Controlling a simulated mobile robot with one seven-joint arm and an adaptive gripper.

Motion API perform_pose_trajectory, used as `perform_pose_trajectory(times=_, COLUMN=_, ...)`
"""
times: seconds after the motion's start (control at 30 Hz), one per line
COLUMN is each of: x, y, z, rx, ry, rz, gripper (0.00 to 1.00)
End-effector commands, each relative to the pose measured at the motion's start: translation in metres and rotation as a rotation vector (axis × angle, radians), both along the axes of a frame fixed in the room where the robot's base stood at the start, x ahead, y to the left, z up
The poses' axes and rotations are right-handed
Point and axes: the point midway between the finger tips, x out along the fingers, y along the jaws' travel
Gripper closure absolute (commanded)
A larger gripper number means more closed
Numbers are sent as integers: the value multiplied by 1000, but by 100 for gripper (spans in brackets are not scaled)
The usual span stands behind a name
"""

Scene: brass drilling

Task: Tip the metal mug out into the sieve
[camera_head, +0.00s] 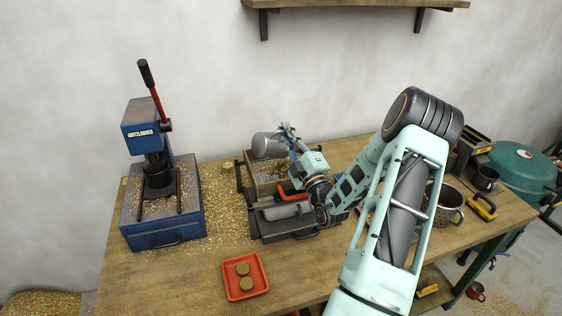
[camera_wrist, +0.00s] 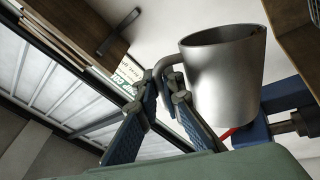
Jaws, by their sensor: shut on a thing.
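The metal mug (camera_head: 268,146) is grey and is held tilted well over on its side above the sieve. The sieve (camera_head: 252,177) is a wooden-framed box with grains visible inside, standing on the bench; my arm and gripper cover part of it. My gripper (camera_head: 289,134) is to the right of the mug, shut on its handle. In the wrist view the mug (camera_wrist: 229,85) is right of the fingers (camera_wrist: 162,92), which close on the curved handle. I cannot see the mug's contents or any stream falling from it.
A blue press (camera_head: 155,185) stands at the left. A red tray (camera_head: 232,290) with brass pieces lies at the front. Brass shavings litter the bench; a shelf (camera_head: 345,4) hangs above.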

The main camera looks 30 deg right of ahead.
Motion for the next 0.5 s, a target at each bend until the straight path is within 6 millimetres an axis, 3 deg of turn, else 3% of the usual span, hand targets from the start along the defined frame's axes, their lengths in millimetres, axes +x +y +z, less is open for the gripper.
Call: perform_pose_trajectory(times=0.5, x=0, y=-6, z=0, rx=53, ry=-1, rz=-1, gripper=100)
